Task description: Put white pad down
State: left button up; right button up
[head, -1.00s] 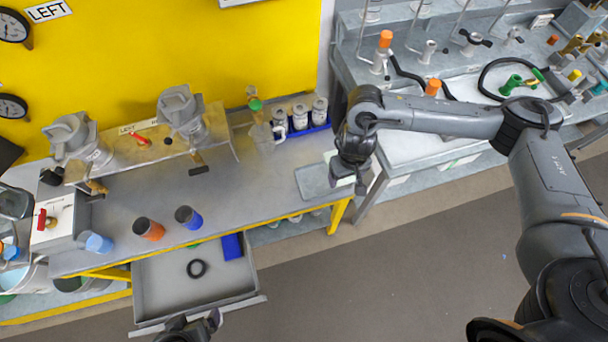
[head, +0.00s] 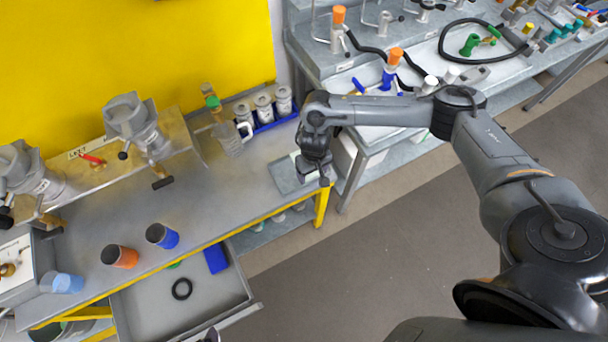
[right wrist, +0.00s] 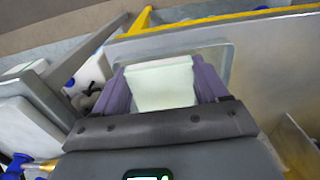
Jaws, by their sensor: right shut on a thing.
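The white pad (right wrist: 160,84) is pale and shows between the two purple fingers of my right gripper (right wrist: 162,88) in the right wrist view. My right gripper is shut on it. In the head view, my right gripper (head: 318,172) is low over the right end of the grey bench, and its hand largely hides the pad. A flat grey plate (head: 285,178) lies on the bench there, and it also shows behind the pad in the right wrist view (right wrist: 215,58). I cannot tell whether the pad touches it.
A clear jug (head: 230,140) and a blue rack of jars (head: 265,121) stand behind the plate. An open drawer (head: 225,297) juts out below. The middle of the bench is clear.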

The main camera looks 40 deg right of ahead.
jog(key=w+f, duration=0.2)
jog(key=w, duration=0.1)
jog(key=shift+a, duration=0.35)
jog(key=shift+f+b, duration=0.7)
jog(key=shift+f, duration=1.25)
jog(key=shift+f, duration=0.15)
